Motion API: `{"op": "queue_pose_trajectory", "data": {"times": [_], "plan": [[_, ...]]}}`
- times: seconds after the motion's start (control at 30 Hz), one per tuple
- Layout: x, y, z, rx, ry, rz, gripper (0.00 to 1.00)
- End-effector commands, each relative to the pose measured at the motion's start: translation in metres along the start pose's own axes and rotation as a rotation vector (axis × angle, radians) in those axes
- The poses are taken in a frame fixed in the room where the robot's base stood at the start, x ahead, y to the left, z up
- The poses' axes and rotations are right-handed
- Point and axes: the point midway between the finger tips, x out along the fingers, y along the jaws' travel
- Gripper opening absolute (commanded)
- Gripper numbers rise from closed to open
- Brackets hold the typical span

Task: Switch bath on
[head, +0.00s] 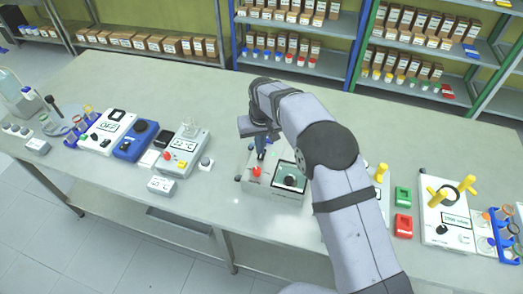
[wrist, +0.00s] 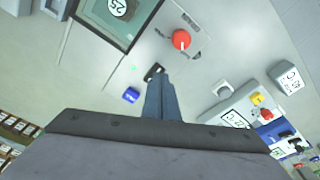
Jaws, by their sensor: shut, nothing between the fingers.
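A white box-shaped unit (head: 268,188) that appears to be the bath stands in the middle of the bench, partly behind my arm. It has a dark green-framed window (head: 290,176), a red knob (head: 256,171) and, in the wrist view, a small black switch (wrist: 153,71). The red knob also shows in the wrist view (wrist: 181,40). My gripper (head: 261,153) is shut and empty over the unit's left side. In the wrist view its fingertips (wrist: 157,80) overlap the black switch's lower edge; I cannot tell whether they touch it.
A small blue piece (wrist: 131,95) lies left of my fingers. Left on the bench are a unit with a °C display (head: 183,145) and a blue-and-white unit (head: 131,140). A green box (head: 402,196) and a red box (head: 403,225) stand to the right. The bench front is largely clear.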

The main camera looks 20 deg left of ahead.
Motion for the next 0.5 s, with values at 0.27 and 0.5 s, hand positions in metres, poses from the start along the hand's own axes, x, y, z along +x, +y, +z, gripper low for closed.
{"op": "queue_pose_trajectory", "data": {"times": [0.27, 0.5], "plan": [[-0.023, 0.0, -0.004, 0.0, 0.001, 0.0, 0.0], [-0.039, 0.0, -0.006, 0.0, 0.0, 0.0, 0.0]]}}
